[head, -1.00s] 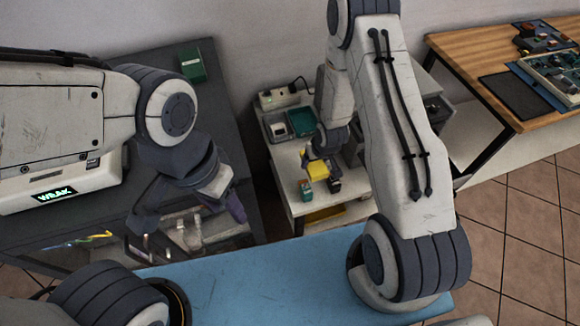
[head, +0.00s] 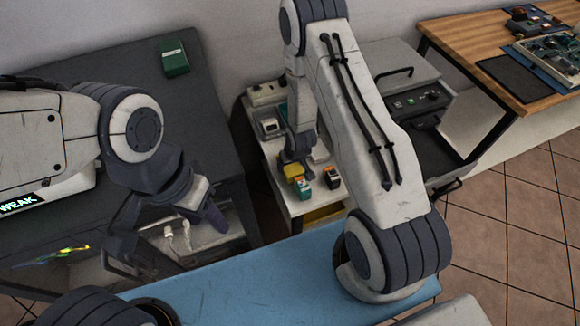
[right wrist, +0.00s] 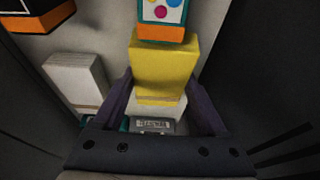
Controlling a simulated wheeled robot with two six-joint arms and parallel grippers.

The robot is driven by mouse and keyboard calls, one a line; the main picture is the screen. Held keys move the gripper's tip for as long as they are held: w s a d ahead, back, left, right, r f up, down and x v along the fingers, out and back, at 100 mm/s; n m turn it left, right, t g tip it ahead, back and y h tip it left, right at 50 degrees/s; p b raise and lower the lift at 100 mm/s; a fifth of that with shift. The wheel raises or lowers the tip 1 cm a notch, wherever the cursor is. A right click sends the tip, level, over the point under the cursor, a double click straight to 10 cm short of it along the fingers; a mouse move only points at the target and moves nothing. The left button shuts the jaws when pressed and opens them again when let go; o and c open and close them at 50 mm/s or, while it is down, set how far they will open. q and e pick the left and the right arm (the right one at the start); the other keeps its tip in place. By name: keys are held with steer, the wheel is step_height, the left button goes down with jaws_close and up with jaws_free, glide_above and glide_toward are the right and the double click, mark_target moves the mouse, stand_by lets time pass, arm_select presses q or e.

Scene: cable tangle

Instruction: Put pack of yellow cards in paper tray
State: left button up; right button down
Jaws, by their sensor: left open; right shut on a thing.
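The pack of yellow cards (right wrist: 163,68) is between the fingers of my right gripper (right wrist: 163,100) in the right wrist view. In the head view the yellow pack (head: 293,172) is at the end of my right arm, over the small white table. My right gripper (head: 296,160) is shut on it, partly hidden by its own wrist. My left gripper (head: 168,230) is open and empty, left of the blue surface. A teal tray (head: 285,107) at the table's back is mostly hidden by my right arm. I cannot tell whether it is the paper tray.
A teal-and-orange box (head: 303,184) and a black-and-orange box (head: 332,178) stand close to the yellow pack. A white box (right wrist: 75,80) lies nearby. A grey tray (head: 270,127) and a power strip (head: 267,92) are behind. A grey machine (head: 413,101) stands right.

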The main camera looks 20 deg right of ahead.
steer(key=shift+f, duration=0.1)
jaws_free()
